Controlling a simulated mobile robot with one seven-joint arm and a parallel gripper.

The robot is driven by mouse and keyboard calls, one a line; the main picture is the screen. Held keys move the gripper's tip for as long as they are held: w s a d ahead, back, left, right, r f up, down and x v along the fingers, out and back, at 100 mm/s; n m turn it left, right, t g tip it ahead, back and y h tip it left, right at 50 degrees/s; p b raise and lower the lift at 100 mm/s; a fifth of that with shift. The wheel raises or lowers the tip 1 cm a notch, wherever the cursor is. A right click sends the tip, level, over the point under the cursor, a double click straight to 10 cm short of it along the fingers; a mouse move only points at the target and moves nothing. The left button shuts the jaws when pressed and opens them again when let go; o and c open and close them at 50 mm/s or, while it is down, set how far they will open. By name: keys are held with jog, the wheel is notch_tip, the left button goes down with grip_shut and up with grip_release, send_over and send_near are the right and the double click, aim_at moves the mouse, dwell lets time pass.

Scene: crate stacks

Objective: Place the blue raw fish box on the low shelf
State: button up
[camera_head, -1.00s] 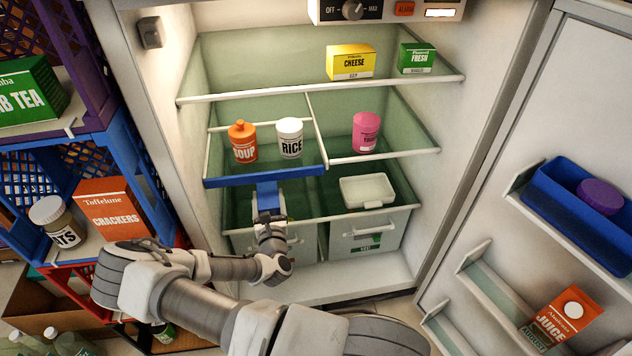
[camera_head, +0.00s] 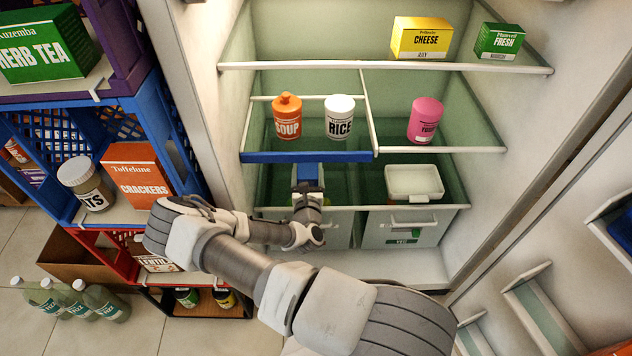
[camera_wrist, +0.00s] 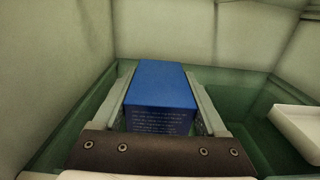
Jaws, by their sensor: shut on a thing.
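The blue raw fish box (camera_wrist: 161,85) sits between the two fingers of my gripper (camera_wrist: 163,100) in the wrist view, with small print on its near face. My gripper is shut on it. In the head view my gripper (camera_head: 307,185) reaches into the fridge under the blue-edged middle shelf, and a bit of the blue box (camera_head: 307,172) shows there. The low shelf (camera_head: 345,208) is the glass shelf above the drawers. The box is over its left part. I cannot tell whether the box touches the glass.
The middle shelf's blue front edge (camera_head: 305,156) is just above my gripper, with a soup bottle (camera_head: 287,118) and a rice jar (camera_head: 339,118) on that shelf. The fridge's left wall is close.

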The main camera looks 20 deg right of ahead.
jog(key=shift+f+b, duration=1.15)
jog(key=shift+f, duration=1.45)
jog(key=shift+f, duration=0.2)
jog(key=o, duration=1.4)
jog(key=shift+r, duration=0.25)
jog(key=p+v, duration=0.3)
jog(key=v, duration=0.9)
jog(key=shift+p, duration=0.35)
